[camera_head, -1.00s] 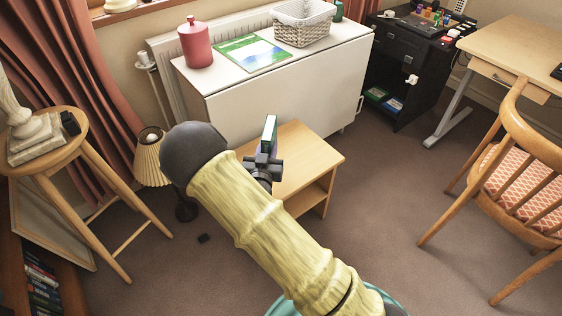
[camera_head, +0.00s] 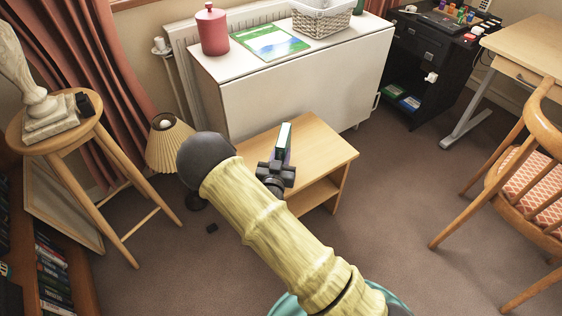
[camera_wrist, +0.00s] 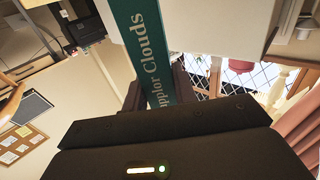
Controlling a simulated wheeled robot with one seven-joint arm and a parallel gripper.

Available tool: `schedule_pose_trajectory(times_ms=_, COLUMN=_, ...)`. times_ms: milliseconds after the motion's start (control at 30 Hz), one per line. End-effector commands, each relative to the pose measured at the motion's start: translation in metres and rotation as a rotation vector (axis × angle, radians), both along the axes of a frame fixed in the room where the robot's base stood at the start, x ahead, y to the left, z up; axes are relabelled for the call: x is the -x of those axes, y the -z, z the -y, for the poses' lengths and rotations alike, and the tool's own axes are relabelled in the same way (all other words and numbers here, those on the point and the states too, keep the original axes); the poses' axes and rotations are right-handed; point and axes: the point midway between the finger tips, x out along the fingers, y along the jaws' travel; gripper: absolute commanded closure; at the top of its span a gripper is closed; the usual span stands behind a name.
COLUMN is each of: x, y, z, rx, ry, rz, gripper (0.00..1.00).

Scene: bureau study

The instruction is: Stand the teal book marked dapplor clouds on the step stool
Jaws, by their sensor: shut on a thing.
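The teal book (camera_wrist: 147,50) is in my gripper, and its spine reads "pplor Clouds" in the wrist view, with the start of the title hidden. In the head view the book (camera_head: 284,138) shows upright, mostly as a pale edge with a narrow dark side. My gripper (camera_head: 277,168) is shut on its lower part. The low wooden step stool (camera_head: 325,147) has a flat top and a shelf below. The book and gripper overlap its top in the picture; I cannot tell whether the book touches it. My arm hides the stool's near left part.
A white cabinet (camera_head: 290,92) stands close behind the step stool, bearing a red canister (camera_head: 212,32) and a basket (camera_head: 322,20). A chair (camera_head: 525,180) stands right; carpet between is clear.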

Motion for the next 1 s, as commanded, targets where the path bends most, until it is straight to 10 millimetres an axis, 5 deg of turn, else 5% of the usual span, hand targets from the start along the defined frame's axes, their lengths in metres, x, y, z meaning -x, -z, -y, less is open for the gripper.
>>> schedule_pose_trajectory(times_ms=200, x=0.000, y=0.030, z=0.000, rx=0.001, ry=0.000, rz=0.001, gripper=1.00)
schedule_pose_trajectory(times_ms=600, x=0.000, y=0.033, z=0.000, rx=0.000, ry=0.000, rz=0.002, gripper=1.00)
schedule_pose_trajectory(times_ms=633, x=0.000, y=0.033, z=0.000, rx=0.000, ry=0.000, rz=0.000, gripper=0.67)
schedule_pose_trajectory(times_ms=700, x=0.000, y=0.032, z=0.000, rx=0.000, ry=0.000, rz=0.000, gripper=0.53)
schedule_pose_trajectory(times_ms=1000, x=0.000, y=0.032, z=0.000, rx=0.000, ry=0.000, rz=0.000, gripper=0.51)
